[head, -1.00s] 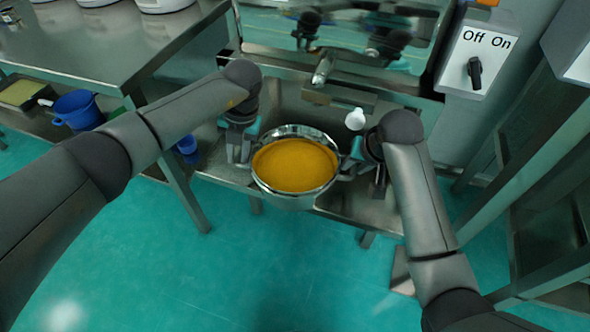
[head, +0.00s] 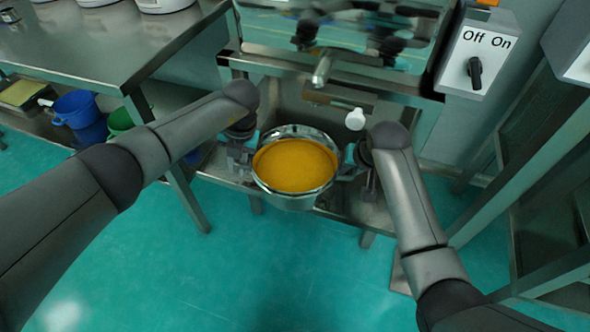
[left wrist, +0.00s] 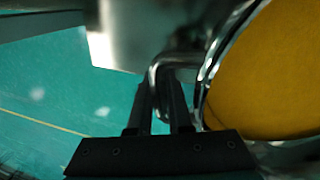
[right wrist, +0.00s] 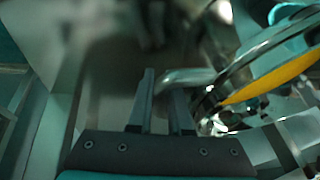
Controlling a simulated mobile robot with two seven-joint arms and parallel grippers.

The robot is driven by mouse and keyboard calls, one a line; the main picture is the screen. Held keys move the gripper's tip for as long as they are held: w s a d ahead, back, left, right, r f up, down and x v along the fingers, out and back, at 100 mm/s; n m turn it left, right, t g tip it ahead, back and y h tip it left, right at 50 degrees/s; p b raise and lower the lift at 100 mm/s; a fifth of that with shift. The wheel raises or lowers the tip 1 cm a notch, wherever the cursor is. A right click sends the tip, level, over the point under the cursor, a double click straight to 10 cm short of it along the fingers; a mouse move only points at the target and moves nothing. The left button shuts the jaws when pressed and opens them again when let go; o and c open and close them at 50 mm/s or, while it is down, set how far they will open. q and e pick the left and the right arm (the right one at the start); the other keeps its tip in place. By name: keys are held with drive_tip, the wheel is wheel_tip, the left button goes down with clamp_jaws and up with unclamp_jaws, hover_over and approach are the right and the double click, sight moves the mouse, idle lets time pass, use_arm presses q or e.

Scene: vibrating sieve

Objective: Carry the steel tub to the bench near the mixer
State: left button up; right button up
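The steel tub (head: 290,201), filled with an orange-yellow material (head: 294,165), stands upright at the front of the low steel platform. It also shows in the left wrist view (left wrist: 207,70) and right wrist view (right wrist: 245,68). My left gripper (left wrist: 162,82) is at its left loop handle (left wrist: 157,68), the bar between two slightly parted fingers. My right gripper (right wrist: 165,82) is at the right handle (right wrist: 190,76), whose bar reaches between its fingers. Gaps show between the fingers in both wrist views; contact with the bars is unclear.
A steel bench (head: 110,50) with white equipment is at the upper left; blue (head: 80,108) and green (head: 120,122) buckets sit beneath it. An Off/On switch box (head: 478,62) is at the upper right. A steel rack (head: 545,215) stands right. The green floor in front is clear.

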use_arm(q)
clamp_jaws()
use_arm(e)
clamp_jaws()
use_arm(q)
drive_tip(key=shift+w+r, duration=0.1)
use_arm(e)
drive_tip(key=shift+w+r, duration=0.1)
idle(0.7)
use_arm(q)
drive_tip(key=shift+r, duration=0.2)
use_arm(e)
drive_tip(key=shift+r, duration=0.2)
